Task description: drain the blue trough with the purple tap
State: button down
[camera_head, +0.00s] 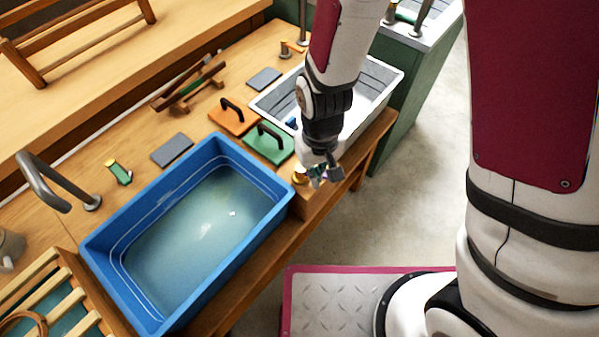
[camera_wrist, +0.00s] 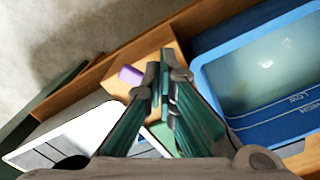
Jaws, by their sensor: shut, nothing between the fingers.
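The blue trough (camera_head: 243,247) sits in the wooden bench and holds cloudy greenish water. In the wrist view its wall (camera_wrist: 275,125) carries LOW and HIGH marks. A purple piece, which looks like the tap's handle (camera_wrist: 131,75), shows left of my fingertips on the wooden front ledge. My gripper (camera_wrist: 164,68) is shut and empty, its fingers pointing toward the ledge. In the head view my gripper (camera_head: 328,175) hangs beside the trough's right corner, close to a small brass fitting (camera_head: 300,176). The purple tap is mostly hidden there; whether my fingers touch it I cannot tell.
A white basin (camera_head: 388,72) stands right of the trough, behind my arm. Green (camera_head: 268,146) and orange (camera_head: 232,120) handled boards lie between them. A curved grey spout (camera_head: 50,180) rises at left. A slatted rack (camera_head: 45,300) borders the trough.

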jog(key=shift+s+f, duration=0.1)
jog(key=shift+s, duration=0.1)
notch_tip(320, 180, down, 4)
jog(key=shift+r+b, duration=0.1)
jog(key=shift+b, duration=1.15)
dwell(5.3)
jog(key=shift+w+d+b, duration=0.15)
jog(key=shift+w+b, duration=0.3)
jog(key=shift+w, duration=1.75)
jog(key=shift+s+r, duration=0.15)
jog(key=shift+s, duration=0.05)
jog(key=shift+s+d+r+p, duration=0.15)
jog(key=shift+s+r+p, duration=0.1)
jog(key=shift+r+p, duration=0.65)
jog(key=shift+s+d+r+p, duration=0.1)
jog(key=shift+s+r+p, duration=0.15)
jog(key=shift+r+p, duration=0.65)
jog(key=shift+s+d+r+p, duration=0.15)
jog(key=shift+s+r+p, duration=0.1)
jog(key=shift+r+p, duration=0.65)
